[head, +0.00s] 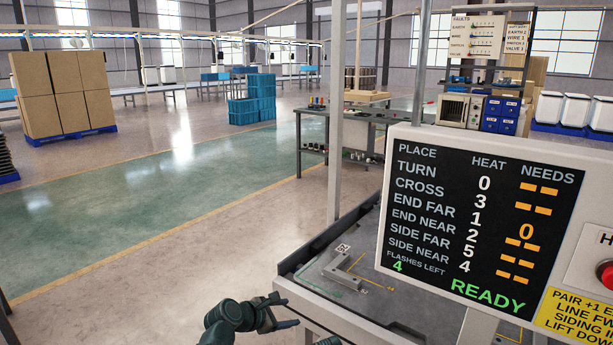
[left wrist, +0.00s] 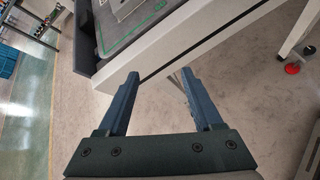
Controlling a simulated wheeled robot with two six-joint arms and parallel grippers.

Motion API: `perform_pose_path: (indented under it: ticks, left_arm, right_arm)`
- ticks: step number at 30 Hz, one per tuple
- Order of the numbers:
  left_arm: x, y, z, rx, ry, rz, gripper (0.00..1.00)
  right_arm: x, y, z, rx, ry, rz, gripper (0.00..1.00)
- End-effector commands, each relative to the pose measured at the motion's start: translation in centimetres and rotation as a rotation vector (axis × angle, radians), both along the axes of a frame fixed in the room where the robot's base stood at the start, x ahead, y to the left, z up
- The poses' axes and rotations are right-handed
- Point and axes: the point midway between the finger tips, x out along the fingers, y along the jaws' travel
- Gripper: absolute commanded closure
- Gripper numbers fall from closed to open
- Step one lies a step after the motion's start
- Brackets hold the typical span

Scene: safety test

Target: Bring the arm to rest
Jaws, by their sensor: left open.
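My left gripper (head: 283,312) is low in the head view, just left of the front corner of a grey test table (head: 318,280). In the left wrist view, the two blue-grey fingers of my left gripper (left wrist: 158,95) are spread apart with nothing between them. The table's white edge (left wrist: 190,45) passes beyond the fingertips in that view; I cannot tell whether they touch it. My right gripper is in neither view.
A display board (head: 480,220) reading READY stands over the table, with a red button (head: 605,273) at right. A metal post (head: 335,120) rises behind the table. A workbench (head: 312,115) stands farther back. Open floor (head: 130,250) lies left.

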Motion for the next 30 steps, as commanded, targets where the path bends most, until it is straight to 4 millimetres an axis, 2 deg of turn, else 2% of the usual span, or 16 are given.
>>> perform_pose_path:
  ticks: [5,8,12,15,21,27,30]
  left_arm:
    - [-2.7,0.7,-2.3,0.267,-0.062,-0.214,0.33]
    - [-4.9,1.6,-4.1,0.470,-0.103,-0.400,0.33]
    - [-8.8,3.9,-6.8,0.781,-0.153,-0.757,0.33]
    - [-11.2,5.7,-8.1,0.944,-0.172,-1.006,0.33]
    - [-15.0,9.0,-9.5,1.130,-0.181,-1.407,0.33]
    - [-18.2,11.7,-9.9,1.210,-0.173,-1.751,0.33]
    - [-18.9,8.8,-9.9,1.208,-0.191,-1.818,0.33]
  right_arm:
    - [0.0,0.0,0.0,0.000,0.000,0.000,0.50]
    - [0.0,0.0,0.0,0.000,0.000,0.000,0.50]
    - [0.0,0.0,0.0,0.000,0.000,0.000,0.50]
    - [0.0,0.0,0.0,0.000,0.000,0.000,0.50]
    - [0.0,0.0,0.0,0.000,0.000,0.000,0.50]
    - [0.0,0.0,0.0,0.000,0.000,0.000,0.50]
    - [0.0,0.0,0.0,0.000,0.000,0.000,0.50]
